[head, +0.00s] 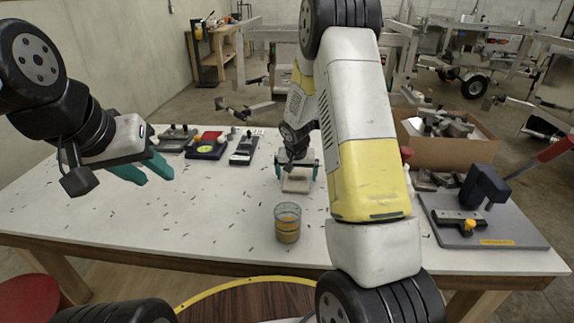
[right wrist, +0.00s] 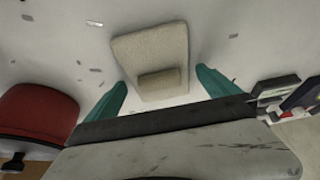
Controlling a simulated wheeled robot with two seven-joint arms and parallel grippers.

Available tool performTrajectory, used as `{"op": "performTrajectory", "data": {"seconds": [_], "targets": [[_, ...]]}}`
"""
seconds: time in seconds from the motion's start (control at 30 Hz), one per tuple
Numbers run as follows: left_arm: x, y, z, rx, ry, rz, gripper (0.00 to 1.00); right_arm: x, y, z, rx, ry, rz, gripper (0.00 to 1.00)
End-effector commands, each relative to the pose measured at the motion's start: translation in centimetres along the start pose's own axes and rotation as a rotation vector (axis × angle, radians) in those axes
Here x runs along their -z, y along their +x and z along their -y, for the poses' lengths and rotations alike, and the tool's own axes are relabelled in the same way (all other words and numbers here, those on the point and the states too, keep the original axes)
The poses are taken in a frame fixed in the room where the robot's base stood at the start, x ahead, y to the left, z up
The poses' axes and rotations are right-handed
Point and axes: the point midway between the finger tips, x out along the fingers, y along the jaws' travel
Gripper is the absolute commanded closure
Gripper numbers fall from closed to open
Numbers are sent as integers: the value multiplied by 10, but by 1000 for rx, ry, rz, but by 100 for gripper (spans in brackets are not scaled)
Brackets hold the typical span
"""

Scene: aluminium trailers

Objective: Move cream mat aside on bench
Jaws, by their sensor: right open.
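The cream mat (head: 297,184) lies on the white bench top (head: 220,215), near the middle. In the right wrist view the mat (right wrist: 125,50) is a pale slab with a smaller cream block-like part on its near portion. My right gripper (head: 298,170) is open just above the mat. In the right wrist view its teal fingers stand apart on either side of the mat, and no contact shows. My left gripper (head: 158,180) is open and empty above the left part of the bench, well away from the mat.
A glass jar with yellowish contents (head: 287,225) stands in front of the mat. Dark devices (head: 207,147) line the back left. A grey plate with a dark fixture (head: 485,225) is at right, a cardboard box (head: 455,150) behind. Small metal chips litter the bench.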

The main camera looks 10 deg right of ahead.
Motion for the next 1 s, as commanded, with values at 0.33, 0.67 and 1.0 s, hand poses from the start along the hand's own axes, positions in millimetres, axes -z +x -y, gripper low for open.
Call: {"op": "performTrajectory", "data": {"seconds": [0.33, 0.67, 1.0], "targets": [[0, 0, 0, 0, 0, 0, 64, 3, -54, 0, 2, 2, -6, 0], [0, 0, 0, 0, 0, 0, 64, 1, -112, 0, 1, 0, -2, 0], [0, 0, 0, 0, 0, 0, 64, -11, -187, -12, 46, -10, -18, 0]]}}
